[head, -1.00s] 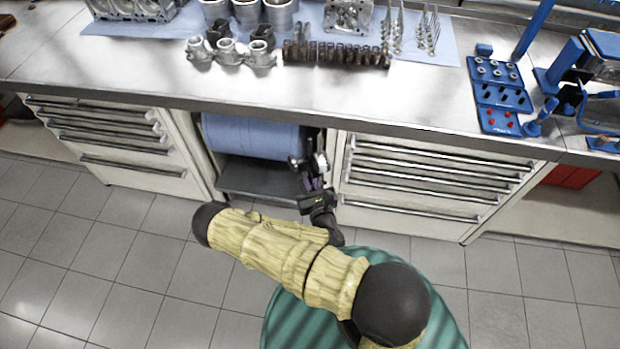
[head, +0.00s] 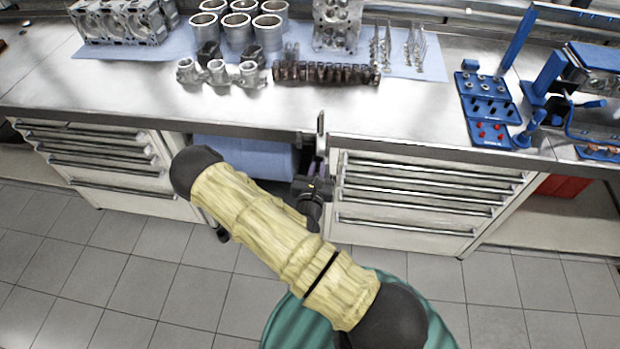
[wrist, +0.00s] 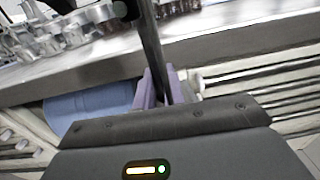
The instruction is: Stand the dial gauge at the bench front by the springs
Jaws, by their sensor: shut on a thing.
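My gripper (head: 318,158) is at the bench's front edge, in front of the gap between the drawer units. Its purple fingers (wrist: 160,88) are shut on a dark upright post in the wrist view, which I take as part of the dial gauge (wrist: 152,45). In the head view the gauge (head: 321,122) shows only as a narrow piece rising above the fingers, at the benchtop's edge. Its dial face and lower end cannot be made out. A row of brown short cylinders, seemingly the springs (head: 325,74), stands on the steel bench (head: 420,110) behind it.
Grey castings (head: 220,74) stand left of the springs, with cylinder liners (head: 240,30) behind. Thin valves (head: 415,48) stand right on the blue mat. A blue tool rack (head: 488,105) is farther right. The bench front below the springs is clear.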

